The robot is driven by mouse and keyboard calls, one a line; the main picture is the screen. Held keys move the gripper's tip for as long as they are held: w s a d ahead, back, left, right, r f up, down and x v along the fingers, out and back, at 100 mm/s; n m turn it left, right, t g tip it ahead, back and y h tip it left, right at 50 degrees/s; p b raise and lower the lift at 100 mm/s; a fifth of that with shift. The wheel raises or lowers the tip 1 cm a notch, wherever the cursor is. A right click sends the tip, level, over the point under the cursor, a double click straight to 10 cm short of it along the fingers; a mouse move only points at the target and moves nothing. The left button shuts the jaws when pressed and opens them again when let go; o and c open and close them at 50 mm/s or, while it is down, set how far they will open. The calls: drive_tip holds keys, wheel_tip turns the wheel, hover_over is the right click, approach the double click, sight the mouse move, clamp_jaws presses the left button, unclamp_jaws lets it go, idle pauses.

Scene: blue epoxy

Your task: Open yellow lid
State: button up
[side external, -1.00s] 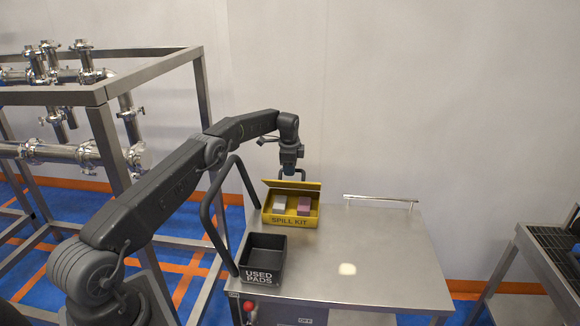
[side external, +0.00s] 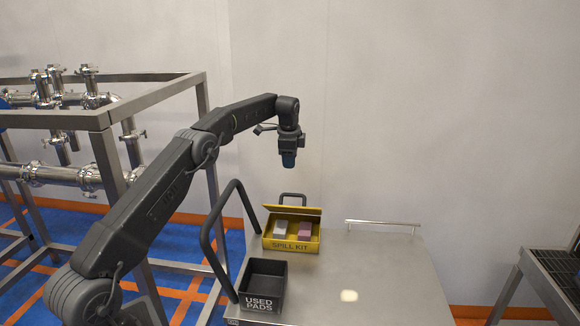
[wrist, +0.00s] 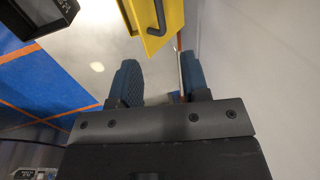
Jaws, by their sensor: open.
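The yellow spill kit box (side external: 291,244) stands at the back left of the steel cart top. Its yellow lid (side external: 293,210) is raised along the back edge, and a dark handle (side external: 293,196) shows above it. Inside lie a grey-white block (side external: 280,227) and a pink-purple block (side external: 304,229). My gripper (side external: 288,160) is above the lid, apart from it, pointing down. In the wrist view my blue-padded fingers (wrist: 160,77) are open with nothing between them. The yellow lid (wrist: 164,35) and its dark handle (wrist: 158,18) are at the top of that view.
A black open used pads bin (side external: 263,285) stands in front of the kit; its inside looks empty. A dark cart handle (side external: 212,235) rises at the left. The cart top (side external: 375,265) is clear to the right, with a rail (side external: 383,223) at its back edge.

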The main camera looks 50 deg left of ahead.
drive_tip(key=shift+c, duration=0.7)
drive_tip(key=shift+s+f, duration=0.1)
drive_tip(key=shift+f, duration=0.2)
drive_tip(key=shift+c, duration=0.7)
drive_tip(key=f+y, duration=0.1)
drive_tip(key=s+f+m+y, duration=0.1)
drive_tip(key=y, duration=0.1)
drive_tip(key=s+f+m+g+y, duration=0.1)
drive_tip(key=f, duration=0.1)
drive_tip(key=shift+a+y, duration=0.25)
drive_tip(key=shift+y, duration=0.15)
drive_tip(key=c, duration=0.4)
drive_tip(key=m+y, duration=0.1)
drive_tip(key=f+m+y, duration=0.1)
drive_tip(key=s+m+t+y, duration=0.1)
drive_tip(key=shift+s+d+f+m, duration=0.1)
drive_tip(key=shift+d+f+m, duration=0.2)
drive_tip(key=shift+f, duration=0.1)
clamp_jaws()
drive_tip(key=s+d+f+m+t+h, duration=0.1)
drive_tip(key=d+f+m+t, duration=0.3)
drive_tip(key=d+m+t, duration=0.6)
drive_tip(key=w+a+f+g, duration=0.1)
drive_tip(key=w+a, duration=0.1)
drive_tip(key=w+a+f+m+g, duration=0.1)
drive_tip(key=w+a+f, duration=0.1)
drive_tip(key=a, duration=0.1)
drive_tip(key=w+a+f+m+g, duration=0.1)
drive_tip(key=a, duration=0.2)
drive_tip(key=shift+w+f, duration=0.4)
